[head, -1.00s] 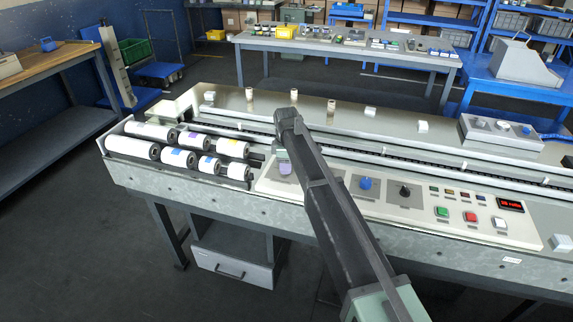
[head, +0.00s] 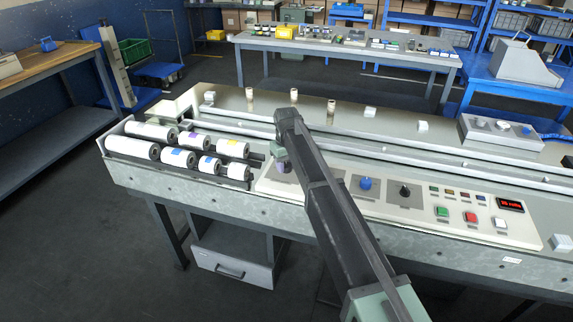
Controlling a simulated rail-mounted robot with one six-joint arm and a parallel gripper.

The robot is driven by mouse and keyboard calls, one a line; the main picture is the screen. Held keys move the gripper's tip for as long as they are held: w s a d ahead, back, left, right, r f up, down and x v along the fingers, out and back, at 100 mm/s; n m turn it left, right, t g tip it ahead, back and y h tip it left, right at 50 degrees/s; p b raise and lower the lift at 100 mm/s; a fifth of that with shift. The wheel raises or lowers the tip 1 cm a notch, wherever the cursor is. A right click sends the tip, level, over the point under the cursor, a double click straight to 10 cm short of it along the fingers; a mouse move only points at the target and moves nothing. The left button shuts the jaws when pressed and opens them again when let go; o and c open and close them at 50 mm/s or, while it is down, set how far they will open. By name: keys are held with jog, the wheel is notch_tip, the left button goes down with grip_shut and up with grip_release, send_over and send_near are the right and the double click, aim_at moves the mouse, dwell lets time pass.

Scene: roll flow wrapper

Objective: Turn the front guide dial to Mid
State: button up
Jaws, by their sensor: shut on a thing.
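The dials sit along a pale control panel (head: 325,203) on the front of the machine. A blue dial (head: 365,184) and a black dial (head: 404,192) stand to the right of my arm and apart from it. At the panel's left end, my gripper (head: 283,168) points down and is shut on a small purple dial (head: 281,167). My arm and wrist hide much of this dial and the panel around it. Its pointer, its label and the Mid mark cannot be read.
Several white rolls (head: 130,148) lie to the left of my gripper. Green (head: 442,211), red (head: 470,217) and white buttons and a red-lit display (head: 510,205) are on the panel's right. A long rail runs behind. A grey box (head: 500,133) stands at the back right.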

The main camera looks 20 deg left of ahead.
aim_at(286, 165)
jog(key=m, duration=0.5)
jog(key=shift+m, duration=0.3)
jog(key=m, duration=0.5)
dwell(0.4)
jog(key=o, duration=0.9)
notch_tip(286, 165, up, 11)
jog(key=p, duration=1.1)
